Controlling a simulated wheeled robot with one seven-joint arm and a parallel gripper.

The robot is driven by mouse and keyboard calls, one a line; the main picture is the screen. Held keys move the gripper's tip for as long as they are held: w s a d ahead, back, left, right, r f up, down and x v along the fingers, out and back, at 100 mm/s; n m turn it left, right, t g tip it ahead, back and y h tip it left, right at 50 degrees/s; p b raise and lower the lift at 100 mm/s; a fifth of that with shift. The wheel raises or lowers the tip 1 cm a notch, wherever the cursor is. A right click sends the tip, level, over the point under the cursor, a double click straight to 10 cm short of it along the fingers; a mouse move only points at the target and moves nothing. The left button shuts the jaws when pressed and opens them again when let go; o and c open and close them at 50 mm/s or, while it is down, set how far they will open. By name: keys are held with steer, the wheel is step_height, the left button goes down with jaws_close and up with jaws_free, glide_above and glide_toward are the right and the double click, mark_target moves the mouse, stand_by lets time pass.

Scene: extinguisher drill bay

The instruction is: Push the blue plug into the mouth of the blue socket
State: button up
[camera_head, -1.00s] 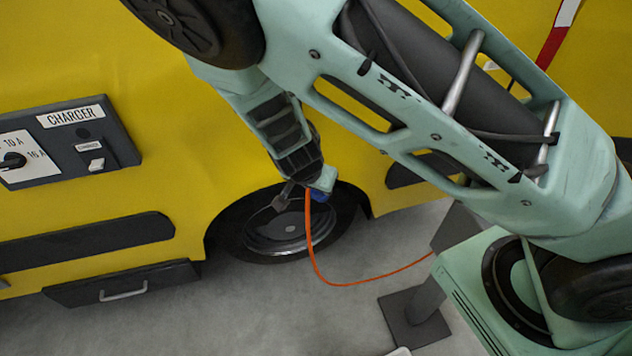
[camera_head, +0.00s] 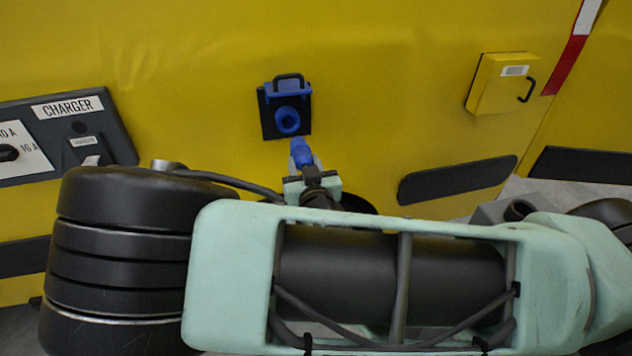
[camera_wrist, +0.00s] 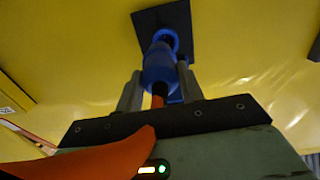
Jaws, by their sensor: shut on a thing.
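The blue socket (camera_head: 288,120) is on a black plate on the yellow vehicle side, with its blue lid raised above the round mouth. My gripper (camera_head: 306,176) is shut on the blue plug (camera_head: 301,152), which points up toward the socket from just below it. In the wrist view the plug (camera_wrist: 158,66) sits between the two grey fingers of my gripper (camera_wrist: 160,88), in front of the socket's black plate (camera_wrist: 178,20). The plug overlaps the socket mouth there, so I cannot tell whether they touch. An orange cable (camera_wrist: 100,156) runs from the plug.
A charger panel (camera_head: 65,140) with a knob and a switch is at the left. A yellow box (camera_head: 497,84) with a black handle is at the right. Black trim strips run along the lower vehicle side. My arm hides much of the lower picture.

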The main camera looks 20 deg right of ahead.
mark_target(297, 144)
steer(key=shift+w+a+r, duration=0.15)
steer(key=shift+a+r, duration=0.15)
steer(key=shift+r, duration=0.1)
steer(key=shift+w+d, duration=0.2)
steer(key=shift+w, duration=1.2)
steer(key=shift+w+d, duration=0.2)
steer(key=shift+w, duration=1.15)
steer(key=shift+w+d+b, duration=0.2)
steer(key=shift+w+b, duration=0.2)
steer(key=shift+w, duration=0.95)
steer(key=shift+w+d+b, duration=0.15)
steer(key=shift+w+b, duration=0.2)
steer(key=shift+w, duration=0.95)
steer(key=o, duration=1.2)
steer(key=shift+c, duration=0.2)
steer(key=shift+s, duration=0.1)
